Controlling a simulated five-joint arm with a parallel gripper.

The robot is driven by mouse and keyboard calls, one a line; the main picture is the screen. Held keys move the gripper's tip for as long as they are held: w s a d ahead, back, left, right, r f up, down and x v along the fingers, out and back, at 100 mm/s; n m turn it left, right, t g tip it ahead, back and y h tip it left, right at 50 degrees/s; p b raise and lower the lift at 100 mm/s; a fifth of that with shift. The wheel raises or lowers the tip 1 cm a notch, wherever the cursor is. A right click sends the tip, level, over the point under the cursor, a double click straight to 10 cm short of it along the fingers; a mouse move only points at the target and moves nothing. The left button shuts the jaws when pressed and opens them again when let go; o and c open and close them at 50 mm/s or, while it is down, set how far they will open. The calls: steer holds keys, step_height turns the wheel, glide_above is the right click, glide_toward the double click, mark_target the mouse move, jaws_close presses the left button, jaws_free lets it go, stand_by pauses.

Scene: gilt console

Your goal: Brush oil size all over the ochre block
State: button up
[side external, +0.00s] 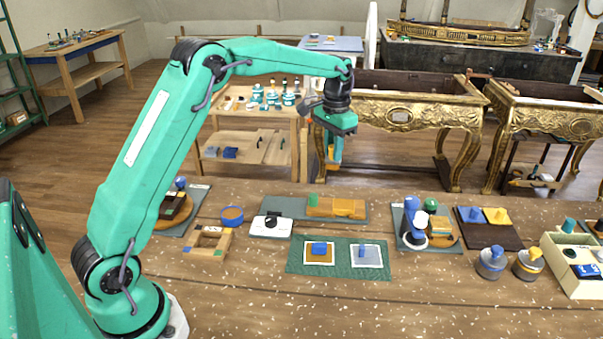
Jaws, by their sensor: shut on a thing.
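My gripper (334,150) is raised above the far side of the bench. It is shut on a narrow teal-and-orange thing (333,166), which hangs down and looks like a brush; its tip is small and unclear. Below it, a long ochre block (345,208) lies on a grey-green mat (286,204), with a small green piece at its left end. The held thing is well above the block and apart from it. Whether the block carries any oil size cannot be told.
A white device with a black knob (271,226) stands left of the block. A green mat (300,268) with two square panels lies in front. Blue and green-topped containers (413,225) stand right. Two lidded jars (491,262) and a cream box (572,270) are further right. The front bench is clear.

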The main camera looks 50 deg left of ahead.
steer(key=shift+w+d, duration=0.1)
steer(key=shift+d, duration=0.05)
steer(key=shift+f, duration=0.15)
steer(key=shift+f, duration=1.55)
